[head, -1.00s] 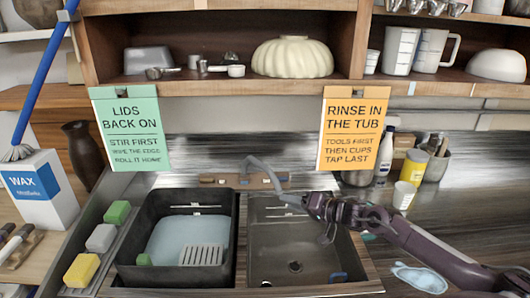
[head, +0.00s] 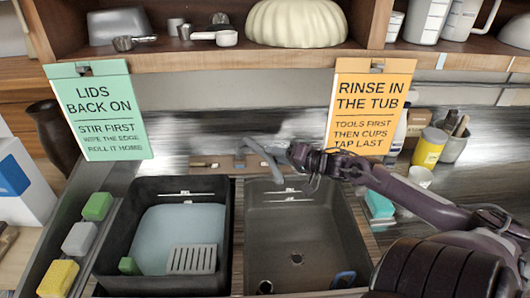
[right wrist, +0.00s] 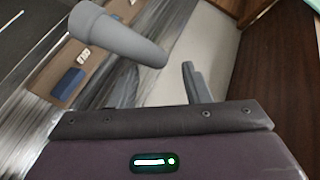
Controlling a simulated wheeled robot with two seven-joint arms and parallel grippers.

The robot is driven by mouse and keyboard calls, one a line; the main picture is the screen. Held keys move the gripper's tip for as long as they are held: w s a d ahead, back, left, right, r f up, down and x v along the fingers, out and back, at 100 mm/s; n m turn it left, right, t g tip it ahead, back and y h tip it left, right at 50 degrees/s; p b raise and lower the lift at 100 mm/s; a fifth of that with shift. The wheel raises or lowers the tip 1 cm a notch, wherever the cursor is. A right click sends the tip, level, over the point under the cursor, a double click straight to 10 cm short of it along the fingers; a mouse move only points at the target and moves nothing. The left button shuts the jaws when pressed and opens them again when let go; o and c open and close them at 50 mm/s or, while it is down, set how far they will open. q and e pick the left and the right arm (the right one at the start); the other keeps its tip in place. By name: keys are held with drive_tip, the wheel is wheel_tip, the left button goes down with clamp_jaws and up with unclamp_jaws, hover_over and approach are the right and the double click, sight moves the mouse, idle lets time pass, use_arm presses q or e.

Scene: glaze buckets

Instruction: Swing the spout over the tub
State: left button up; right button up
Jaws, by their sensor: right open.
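The grey spout (head: 264,157) rises from the back of the sink and points toward the front right, over the bare right basin (head: 296,232). The dark tub (head: 222,210), holding pale blue water, stands to the left of that basin. My right gripper (head: 300,156) is open just right of the spout's outer part; I cannot tell whether they touch. In the right wrist view the spout (right wrist: 118,38) crosses the upper left, and one finger (right wrist: 196,84) shows just right of its tip. The spout is not gripped. My left gripper is out of view.
A green sign (head: 112,110) and an orange sign (head: 370,105) hang from the shelf above the sink. Sponges (head: 80,238) line the left edge. A yellow jar (head: 429,148) and other containers stand at the right. A grey slotted piece (head: 192,259) is in the tub.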

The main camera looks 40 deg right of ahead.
drive_tip(key=shift+x, duration=2.55)
drive_tip(key=shift+d+f, duration=0.1)
drive_tip(key=shift+d, duration=0.05)
clamp_jaws()
